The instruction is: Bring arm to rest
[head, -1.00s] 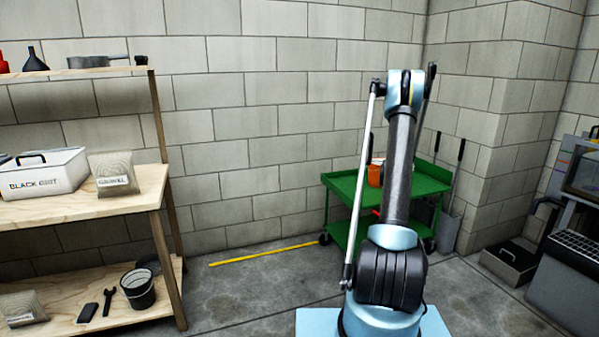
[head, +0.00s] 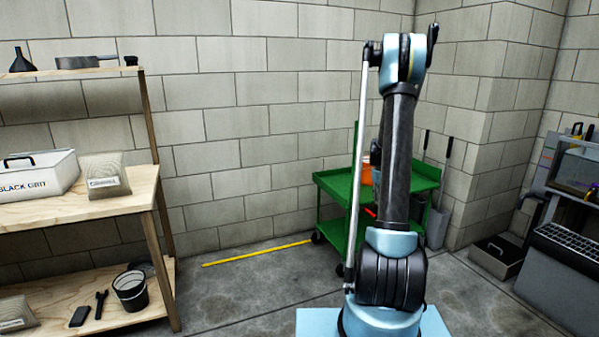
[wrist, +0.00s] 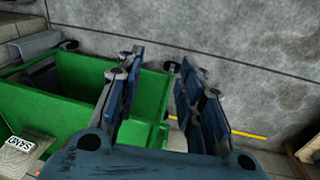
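My arm (head: 398,165) stands upright in the middle right of the head view, with its elbow raised high. In the wrist view my gripper (wrist: 158,75) shows two blue fingers spread apart, with empty space between them. It is above or near a green cart (wrist: 75,85), and nothing is held. In the head view the gripper is mostly hidden behind the arm. The green cart also shows there (head: 335,185), partly covered by the arm.
An orange container (head: 366,173) is on the cart, partly hidden. A bag marked SAND (wrist: 22,152) lies at lower left in the wrist view. A wooden shelf (head: 110,207) stands left, a machine (head: 565,245) right. Floor with a yellow strip (head: 255,253) lies between shelf and cart.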

